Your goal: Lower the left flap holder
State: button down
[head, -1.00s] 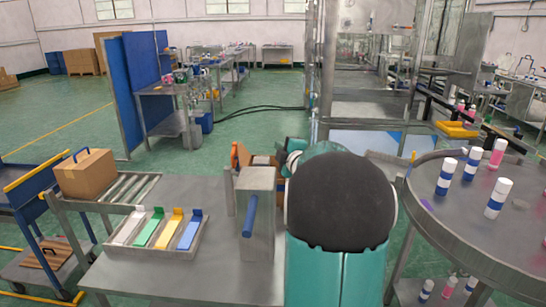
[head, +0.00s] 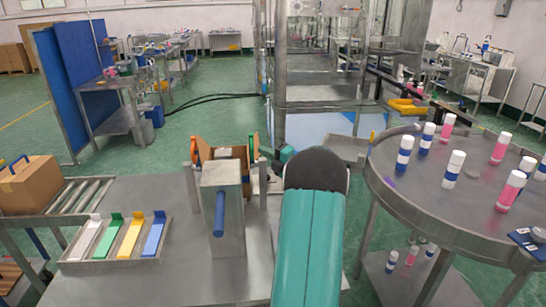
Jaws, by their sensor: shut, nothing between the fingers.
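The left flap holder (head: 195,152) is an orange piece that looks upright, at the left of an open brown cardboard box (head: 238,153) behind the grey metal block. A similar orange and green piece (head: 252,148) stands at the box's right side. The lower part of the box is hidden by the block. My teal arm reaches forward just right of the box, with its dark rounded joint in front. My gripper is hidden behind the arm, so its distance from the left flap holder does not show.
The grey block (head: 228,188) with a blue handle stands before the box. A tray (head: 85,258) of coloured pieces lies left on the table. A closed carton (head: 30,185) sits far left. A round table (head: 420,205) with several bottles stands right.

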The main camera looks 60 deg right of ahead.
jog(key=shift+w+r, duration=0.15)
jog(key=shift+w, duration=1.4)
jog(key=shift+w+d+r, duration=0.1)
jog(key=shift+r, duration=0.05)
